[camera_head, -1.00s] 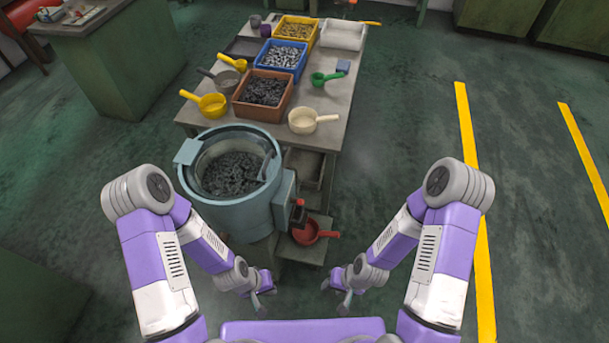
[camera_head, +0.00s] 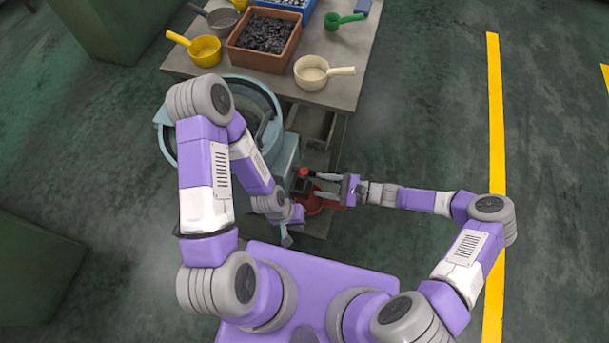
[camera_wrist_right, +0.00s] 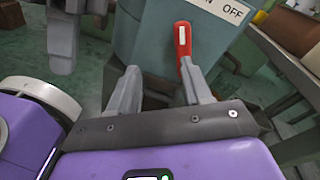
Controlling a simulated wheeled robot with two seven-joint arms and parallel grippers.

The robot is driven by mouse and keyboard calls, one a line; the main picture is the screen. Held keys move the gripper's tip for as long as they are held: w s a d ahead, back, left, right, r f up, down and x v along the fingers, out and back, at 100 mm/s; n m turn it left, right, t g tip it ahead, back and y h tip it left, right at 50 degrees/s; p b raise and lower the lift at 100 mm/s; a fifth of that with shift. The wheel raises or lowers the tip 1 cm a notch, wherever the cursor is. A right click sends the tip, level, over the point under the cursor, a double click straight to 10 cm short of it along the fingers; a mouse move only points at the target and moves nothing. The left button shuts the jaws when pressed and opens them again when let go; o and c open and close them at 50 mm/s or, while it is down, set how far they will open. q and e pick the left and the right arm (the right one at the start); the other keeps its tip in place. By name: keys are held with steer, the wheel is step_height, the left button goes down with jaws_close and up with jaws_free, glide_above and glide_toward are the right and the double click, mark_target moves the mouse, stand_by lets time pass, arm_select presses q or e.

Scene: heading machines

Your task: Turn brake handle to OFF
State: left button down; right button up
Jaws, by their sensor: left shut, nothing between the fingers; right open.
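The red brake handle (camera_wrist_right: 183,40) stands upright on the teal machine body (camera_wrist_right: 150,30), beside a white label (camera_wrist_right: 232,11) reading OFF at its right. In the head view the red handle (camera_head: 303,172) is at the machine's right side. My right gripper (camera_head: 316,185) is open, its fingers pointing left at the handle. In the right wrist view my right gripper (camera_wrist_right: 160,80) shows the handle just beyond the right finger's tip; contact cannot be told. My left gripper (camera_head: 287,240) is shut and empty, low in front of the machine.
A red scoop (camera_head: 328,201) lies below my right gripper, partly hidden. The table (camera_head: 345,95) holds an orange bin (camera_head: 236,50), a cream scoop (camera_head: 311,72) and a yellow scoop (camera_head: 205,50). My left arm covers part of the machine's drum (camera_head: 272,95). Floor at right is clear.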

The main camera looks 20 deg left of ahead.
mark_target(307, 172)
steer(key=shift+m+t+y, duration=0.5)
steer(key=shift+t+y, duration=0.1)
steer(key=a, duration=0.2)
steer(key=w+a, duration=0.1)
steer(key=a, duration=0.2)
steer(key=w+a+r+b, duration=0.1)
steer(key=a, duration=0.1)
steer(key=shift+w+a, duration=0.15)
steer(key=shift+w, duration=0.1)
jaws_close()
